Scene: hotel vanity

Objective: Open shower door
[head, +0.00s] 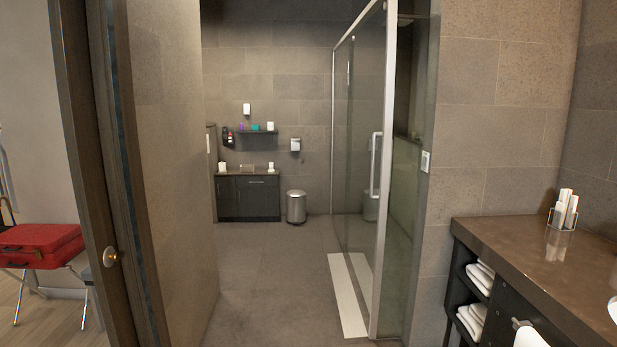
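The glass shower door (364,150) stands in a silver metal frame (387,170) on the right side of the bathroom passage, seen at a steep angle. A vertical metal handle (375,164) is on the glass close to the near frame post. I cannot tell for sure whether the door is fully closed. A white mat or strip (345,295) lies on the floor along the foot of the glass. Neither of my grippers is in the head view.
A brown vanity counter (500,250) with towels below juts in at the right. At left are a door edge with a knob (110,256) and a red suitcase (40,245) on a stand. A bin (296,207) and dark cabinet (247,197) stand at the back. The middle floor (270,270) is clear.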

